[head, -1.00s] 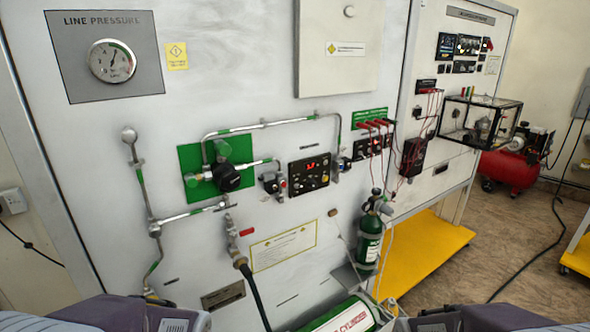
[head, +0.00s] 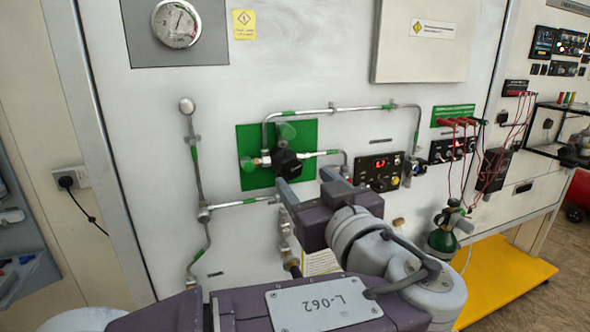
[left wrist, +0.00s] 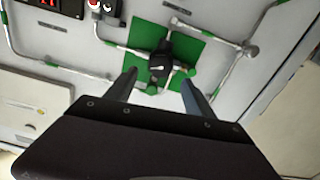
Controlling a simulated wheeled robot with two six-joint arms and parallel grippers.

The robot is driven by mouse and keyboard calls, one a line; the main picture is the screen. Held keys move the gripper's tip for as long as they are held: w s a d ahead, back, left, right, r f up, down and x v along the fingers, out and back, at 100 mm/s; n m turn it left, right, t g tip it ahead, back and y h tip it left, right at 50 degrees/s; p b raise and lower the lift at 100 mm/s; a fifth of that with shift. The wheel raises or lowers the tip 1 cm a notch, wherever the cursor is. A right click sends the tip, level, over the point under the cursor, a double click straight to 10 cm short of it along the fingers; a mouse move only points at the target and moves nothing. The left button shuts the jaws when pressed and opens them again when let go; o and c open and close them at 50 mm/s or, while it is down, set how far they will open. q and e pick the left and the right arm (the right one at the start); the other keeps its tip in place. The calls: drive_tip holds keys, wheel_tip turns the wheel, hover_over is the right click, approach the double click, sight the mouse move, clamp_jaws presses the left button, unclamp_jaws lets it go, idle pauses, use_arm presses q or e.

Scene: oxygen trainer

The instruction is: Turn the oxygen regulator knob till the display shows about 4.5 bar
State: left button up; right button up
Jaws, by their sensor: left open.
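The black regulator knob (head: 287,163) sits on a green backing plate (head: 250,143) on the white panel. It also shows in the left wrist view (left wrist: 160,60), ahead of my fingers and between them. My left gripper (head: 307,182) is open and empty, its fingertips just below and in front of the knob in the head view. In the left wrist view the two fingers (left wrist: 157,84) stand apart, and I cannot tell any contact with the knob. The red-digit display (head: 379,184) is to the right of the knob; its digits are too small to read. My right gripper is not seen.
Metal pipes (head: 330,110) run around the green plate. A dial gauge (head: 176,24) is at the upper left. Red leads (head: 470,122) hang at the right. A green cylinder (head: 441,240) stands at the lower right. The panel left of the pipes is bare.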

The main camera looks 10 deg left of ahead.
sight(292, 169)
use_arm(q)
drive_tip(key=p+x, duration=0.1)
drive_tip(key=x, duration=0.4)
drive_tip(key=shift+a, duration=0.1)
drive_tip(key=shift+w+a, duration=0.2)
drive_tip(key=shift+w, duration=0.2)
clamp_jaws()
drive_tip(key=shift+f, duration=0.1)
